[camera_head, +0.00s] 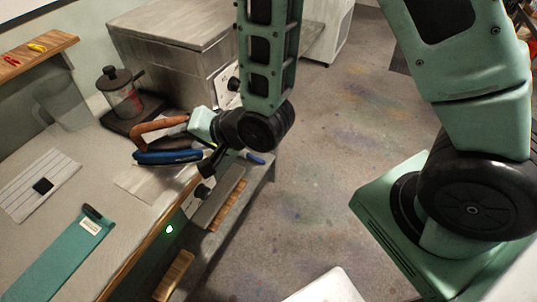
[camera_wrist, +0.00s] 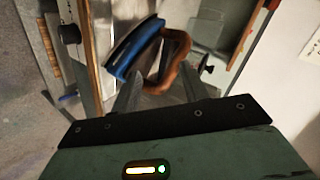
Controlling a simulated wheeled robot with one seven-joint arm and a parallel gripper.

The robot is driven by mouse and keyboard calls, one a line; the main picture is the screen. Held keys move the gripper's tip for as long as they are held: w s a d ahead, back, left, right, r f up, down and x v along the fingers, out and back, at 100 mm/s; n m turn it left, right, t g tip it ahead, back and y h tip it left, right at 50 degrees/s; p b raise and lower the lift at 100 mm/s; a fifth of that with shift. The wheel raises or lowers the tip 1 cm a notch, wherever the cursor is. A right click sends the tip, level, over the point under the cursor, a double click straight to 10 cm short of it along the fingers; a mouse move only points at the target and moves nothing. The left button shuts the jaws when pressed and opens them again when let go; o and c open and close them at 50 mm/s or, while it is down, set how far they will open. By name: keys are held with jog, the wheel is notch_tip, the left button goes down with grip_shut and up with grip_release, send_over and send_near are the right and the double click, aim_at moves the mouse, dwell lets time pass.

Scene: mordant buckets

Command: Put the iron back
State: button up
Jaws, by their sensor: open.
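A blue body (camera_head: 168,157) with a brown looped handle (camera_head: 158,127) stands at the table's right edge in the head view; it looks like the iron. In the wrist view the blue part (camera_wrist: 133,48) lies at the upper left and the brown loop (camera_wrist: 178,44) right of it. My gripper (camera_wrist: 160,84) is open, its two fingers apart, with the lower end of the brown loop between or just beyond them. I cannot tell whether they touch it. In the head view my gripper (camera_head: 190,125) reaches in from the right and partly hides the handle.
A pale striped board (camera_head: 38,185) and a teal strip (camera_head: 68,258) lie on the table (camera_head: 125,222). A large grey chest (camera_head: 170,45) stands behind. Open floor (camera_head: 320,160) lies right.

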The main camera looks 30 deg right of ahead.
jog(key=s+d+r+n+g+h, duration=0.3)
jog(key=s+n, duration=0.4)
jog(key=s, duration=0.3)
jog(key=s+d+r+n+g+h, duration=0.3)
jog(key=s+d+r+n+g, duration=0.2)
jog(key=s, duration=0.5)
notch_tip(320, 180, up, 2)
jog(key=shift+s+r+n+g+h, duration=0.15)
jog(key=shift+n+g+h, duration=0.3)
jog(key=shift+n, duration=0.55)
